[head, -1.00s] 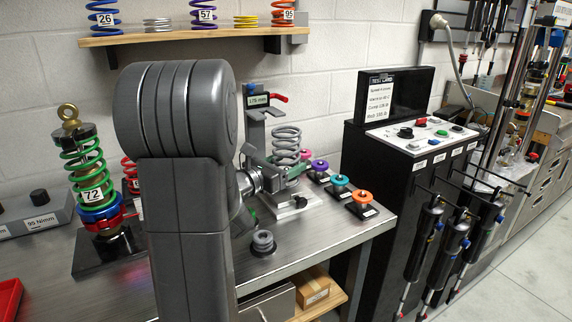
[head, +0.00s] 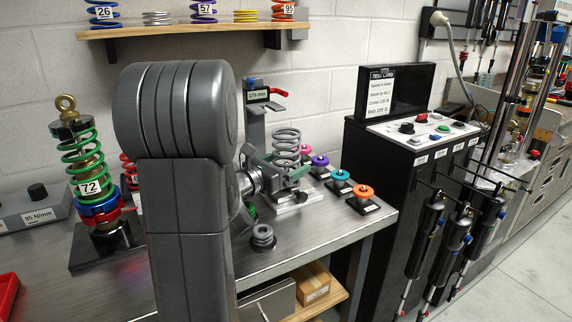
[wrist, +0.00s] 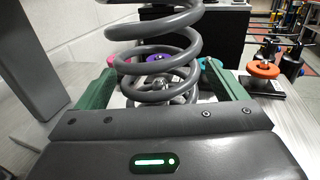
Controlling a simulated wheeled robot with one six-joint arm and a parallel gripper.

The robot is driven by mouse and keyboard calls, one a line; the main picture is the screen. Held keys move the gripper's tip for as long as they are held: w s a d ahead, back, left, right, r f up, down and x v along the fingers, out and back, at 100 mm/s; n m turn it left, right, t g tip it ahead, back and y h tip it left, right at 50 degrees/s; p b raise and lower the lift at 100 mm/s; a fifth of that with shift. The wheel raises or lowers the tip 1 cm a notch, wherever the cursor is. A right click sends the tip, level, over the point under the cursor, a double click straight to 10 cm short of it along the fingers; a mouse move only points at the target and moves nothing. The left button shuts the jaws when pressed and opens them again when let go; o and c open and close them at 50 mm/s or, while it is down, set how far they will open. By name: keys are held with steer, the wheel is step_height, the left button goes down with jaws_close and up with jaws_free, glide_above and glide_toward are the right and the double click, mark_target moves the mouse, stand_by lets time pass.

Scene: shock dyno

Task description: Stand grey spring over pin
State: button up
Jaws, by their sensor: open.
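The grey spring (head: 287,145) stands upright over the light base plate (head: 293,197) on the bench in the head view. In the wrist view the spring (wrist: 160,45) rises between the two green fingers. My gripper (wrist: 166,78) is open, with one finger on each side of the spring's lower coils and gaps beside them. A shiny metal tip, probably the pin (wrist: 159,83), shows inside the lower coils. The spring's bottom end is hidden by my gripper body, so its seating cannot be seen. My gripper also shows in the head view (head: 290,176), partly hidden by my arm.
Purple (head: 319,160), teal (head: 340,175) and orange (head: 363,190) capped stands line the bench's right side. A gauge post (head: 256,115) with a red lever stands behind the spring. A grey ring piece (head: 262,236) sits in front. A green-spring shock (head: 85,170) stands left.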

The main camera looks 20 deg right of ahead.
step_height(320, 180, up, 10)
steer(key=shift+r+p, duration=0.1)
steer(key=shift+p, duration=0.8)
step_height(320, 180, down, 10)
steer(key=shift+f+b, duration=0.1)
steer(key=shift+b, duration=0.9)
steer(key=shift+r+p, duration=0.45)
steer(key=shift+p, duration=0.15)
steer(key=shift+r+p, duration=1.05)
steer(key=shift+f, duration=0.15)
